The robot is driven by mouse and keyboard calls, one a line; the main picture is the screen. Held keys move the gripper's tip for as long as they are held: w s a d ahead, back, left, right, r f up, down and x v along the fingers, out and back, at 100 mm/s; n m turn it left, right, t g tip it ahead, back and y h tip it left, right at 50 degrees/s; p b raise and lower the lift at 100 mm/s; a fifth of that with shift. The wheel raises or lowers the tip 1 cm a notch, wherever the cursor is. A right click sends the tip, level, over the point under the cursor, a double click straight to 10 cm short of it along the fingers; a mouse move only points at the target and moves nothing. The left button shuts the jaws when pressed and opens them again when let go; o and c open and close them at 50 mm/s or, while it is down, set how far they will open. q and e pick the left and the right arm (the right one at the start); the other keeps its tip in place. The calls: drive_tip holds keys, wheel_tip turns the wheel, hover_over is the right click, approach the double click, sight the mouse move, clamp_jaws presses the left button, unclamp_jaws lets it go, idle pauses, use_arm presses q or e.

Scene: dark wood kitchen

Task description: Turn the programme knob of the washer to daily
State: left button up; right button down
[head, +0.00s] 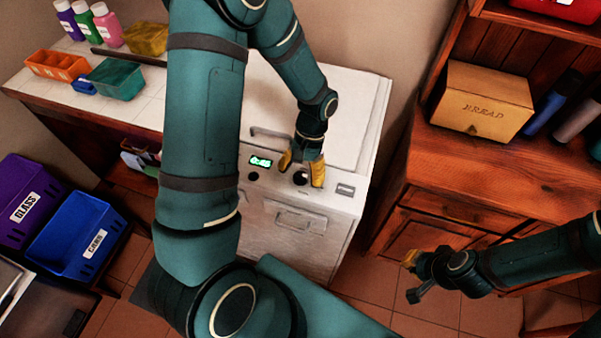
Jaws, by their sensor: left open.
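The white washer (345,120) stands in the middle, with its control panel along the top front edge. The dark round programme knob (300,179) sits on that panel, partly covered by my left gripper. My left gripper (302,173) points down with its yellow fingers open, one on each side of the knob. I cannot tell whether the fingers touch it. The knob's marks are too small to read. A green lit display (261,161) is left of the knob. My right gripper (411,277) hangs at the lower right, away from the washer; its finger opening is unclear.
A tiled counter with bottles, an orange caddy (57,65) and a teal tub (117,79) is on the left. Purple and blue bins (75,235) stand below it. A wooden cabinet with a bread box (484,100) is on the right. Tiled floor shows before the washer.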

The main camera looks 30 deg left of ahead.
use_arm(q)
drive_tip(key=v, duration=1.1)
drive_tip(key=shift+r, duration=0.3)
drive_tip(key=shift+f, duration=0.1)
use_arm(e)
drive_tip(key=shift+s, duration=0.15)
